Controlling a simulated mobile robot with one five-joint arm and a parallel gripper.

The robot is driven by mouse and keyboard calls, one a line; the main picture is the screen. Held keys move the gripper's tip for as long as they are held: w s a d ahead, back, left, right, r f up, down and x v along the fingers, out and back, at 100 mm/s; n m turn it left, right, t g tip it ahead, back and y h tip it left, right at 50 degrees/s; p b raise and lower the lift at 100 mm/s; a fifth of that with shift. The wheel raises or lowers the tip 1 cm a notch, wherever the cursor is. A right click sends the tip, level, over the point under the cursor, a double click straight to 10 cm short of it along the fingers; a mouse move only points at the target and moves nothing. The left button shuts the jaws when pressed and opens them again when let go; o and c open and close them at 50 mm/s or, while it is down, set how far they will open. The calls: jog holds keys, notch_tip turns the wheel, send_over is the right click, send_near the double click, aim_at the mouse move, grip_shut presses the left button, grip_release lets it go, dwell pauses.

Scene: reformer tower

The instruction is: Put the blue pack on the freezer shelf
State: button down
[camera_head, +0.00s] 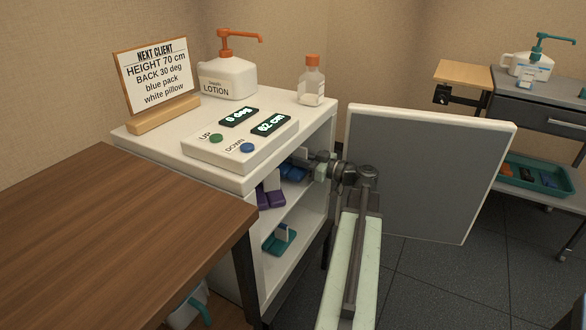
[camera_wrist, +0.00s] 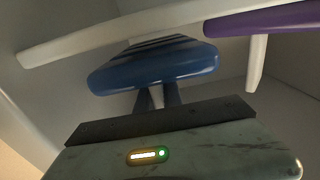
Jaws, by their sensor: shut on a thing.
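The blue pack (camera_wrist: 153,68) is held between the fingers of my gripper (camera_wrist: 157,98) in the wrist view. In the head view my gripper (camera_head: 312,168) reaches through the open front of the white cabinet (camera_head: 226,181), and the blue pack (camera_head: 291,172) shows in the upper compartment. A white shelf (camera_head: 299,213) lies below it. Purple packs (camera_head: 271,193) sit left of the blue pack. Part of a purple pack (camera_wrist: 268,18) shows at the upper right of the wrist view. Whether the blue pack touches the shelf cannot be told.
The cabinet door (camera_head: 431,172) stands open right of my arm. A teal item (camera_head: 279,240) is on the lower shelf. A control box (camera_head: 240,141), lotion bottle (camera_head: 228,79) and sign (camera_head: 157,77) stand on top. A wooden table (camera_head: 105,240) is at the left.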

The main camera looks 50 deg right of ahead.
jog(key=shift+w+f+b, duration=0.2)
jog(key=shift+f+b, duration=0.15)
jog(key=shift+f, duration=0.7)
jog(key=shift+r, duration=0.25)
jog(key=shift+f, duration=0.2)
jog(key=c, duration=1.5)
grip_release()
jog(key=shift+r, duration=0.1)
jog(key=shift+s+r+p, duration=0.15)
jog(key=shift+s+p, duration=0.05)
jog(key=shift+p, duration=0.1)
jog(key=v, duration=1.1)
jog(key=shift+s+d, duration=0.1)
jog(key=shift+s, duration=0.2)
